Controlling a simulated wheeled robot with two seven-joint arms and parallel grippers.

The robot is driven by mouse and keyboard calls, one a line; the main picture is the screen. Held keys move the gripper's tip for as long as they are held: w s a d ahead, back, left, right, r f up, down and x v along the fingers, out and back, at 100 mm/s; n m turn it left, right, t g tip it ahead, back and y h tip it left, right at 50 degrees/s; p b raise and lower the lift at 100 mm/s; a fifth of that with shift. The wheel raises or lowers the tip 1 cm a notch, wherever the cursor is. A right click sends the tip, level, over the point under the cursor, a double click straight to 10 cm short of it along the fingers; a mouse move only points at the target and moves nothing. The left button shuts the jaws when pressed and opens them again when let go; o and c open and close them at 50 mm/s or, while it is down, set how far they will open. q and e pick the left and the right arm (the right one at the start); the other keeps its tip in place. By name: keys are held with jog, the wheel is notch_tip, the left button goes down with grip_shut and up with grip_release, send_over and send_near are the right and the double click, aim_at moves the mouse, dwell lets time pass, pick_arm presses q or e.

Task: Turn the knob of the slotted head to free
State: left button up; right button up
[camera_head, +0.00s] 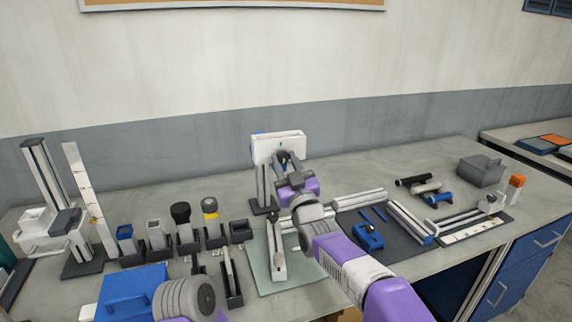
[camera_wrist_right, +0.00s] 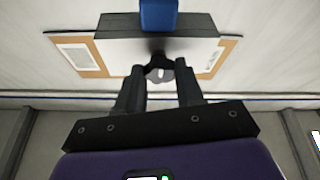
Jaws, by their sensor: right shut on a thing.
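The slotted head is a white block (camera_head: 265,148) on an upright post with a dark foot, at the back middle of the bench. A small green mark shows on its front. My right gripper (camera_head: 284,160) reaches up to the front of the head. In the right wrist view its two dark fingers (camera_wrist_right: 160,78) close around a small dark knob (camera_wrist_right: 157,60) with a pale mark, under the head (camera_wrist_right: 112,46). The knob's setting cannot be read. A blue part (camera_wrist_right: 158,14) sits on the head. My left gripper is out of view; only part of that arm shows at the bottom.
A second white device with a tall column (camera_head: 45,170) stands at the left. Several small holders with tools stand in a row beside a blue box (camera_head: 130,290). A dark mat (camera_head: 372,238) with rails and a blue part lies right of my right arm. A grey box (camera_head: 482,170) stands farther right.

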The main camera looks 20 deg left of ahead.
jog(key=o, duration=1)
jog(key=shift+o, duration=0.2)
jog(key=v, duration=0.7)
jog(key=shift+s+d, duration=0.15)
jog(key=shift+s, duration=0.15)
